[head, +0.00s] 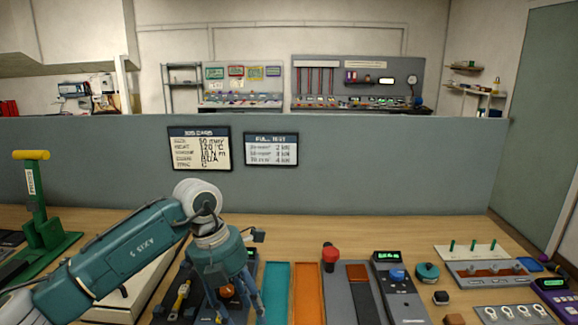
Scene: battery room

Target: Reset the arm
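My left arm comes in from the lower left, teal with pale joints. Its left gripper (224,300) points down over a dark tray (174,297) on the bench, near the picture's bottom edge. The fingers overlap the tray's contents, and their tips are hard to make out, so I cannot tell whether they are open or shut. A yellow-handled tool (180,298) lies in the tray beside the gripper. My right gripper is not in view.
On the wooden bench (310,231) are a green press (40,215) at left, teal (275,293) and orange (306,293) strips, a red knob (330,254) and a meter with a green display (388,257). A grey partition (380,165) with two sign panels stands behind. The bench's back strip is clear.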

